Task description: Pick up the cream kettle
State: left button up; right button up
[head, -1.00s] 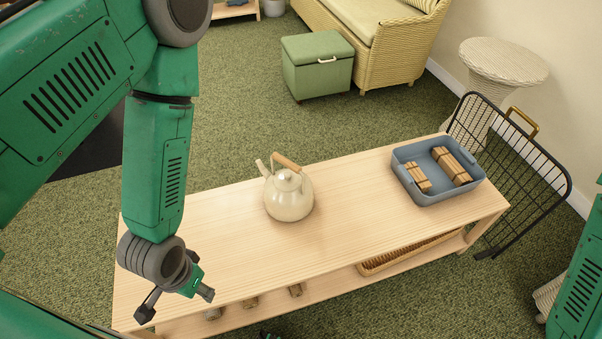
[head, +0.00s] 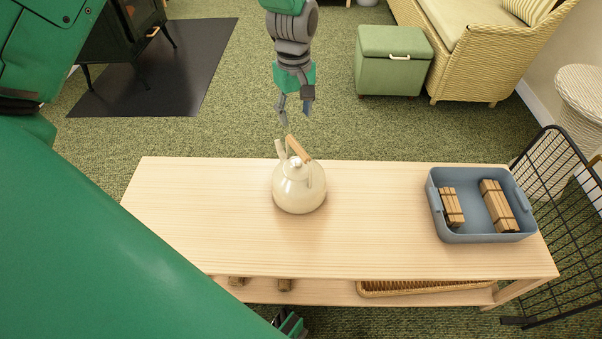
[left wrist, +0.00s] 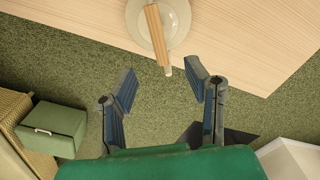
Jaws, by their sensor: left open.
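The cream kettle (head: 299,190) stands upright on the pale wooden table (head: 385,220), with a wooden handle on top and a spout pointing to the far left. My left gripper (head: 296,114) is open and empty, beyond the table's far edge and just behind the kettle in the picture, its fingers pointing toward it. In the left wrist view the kettle (left wrist: 176,15) is at the top, partly cut off, ahead of the open fingers (left wrist: 160,75) and apart from them.
A blue-grey tray (head: 468,237) with wooden bundles sits on the table's right end, beside a black wire rack (head: 560,190). A green storage box (head: 392,65) and wicker sofa (head: 468,75) stand behind. The table's left part is clear.

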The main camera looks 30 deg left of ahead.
aim_at(297, 145)
pick_arm(q)
jog(key=f, duration=0.2)
jog(key=f+b, duration=0.1)
jog(key=f, duration=0.1)
jog(key=a+f, duration=0.1)
jog(key=f, duration=0.2)
jog(key=shift+a+b, duration=0.1)
jog(key=shift+b, duration=0.25)
jog(key=shift+d+f+b, duration=0.3)
jog(key=shift+d+f, duration=0.2)
jog(key=shift+d, duration=0.2)
notch_tip(297, 145, down, 5)
jog(key=shift+w+r+b, duration=0.1)
jog(key=shift+r+b, duration=0.05)
jog(key=shift+b, duration=0.9)
jog(key=shift+a, duration=0.2)
jog(key=shift+d, duration=0.4)
pick_arm(e)
jog(key=shift+a+f, duration=0.15)
jog(key=shift+f, duration=1.95)
pick_arm(q)
jog(key=shift+p, duration=0.3)
jog(key=shift+a+f, duration=0.2)
jog(key=shift+a, duration=0.1)
pick_arm(e)
jog(key=shift+a+r, duration=0.15)
jog(key=shift+a, duration=0.15)
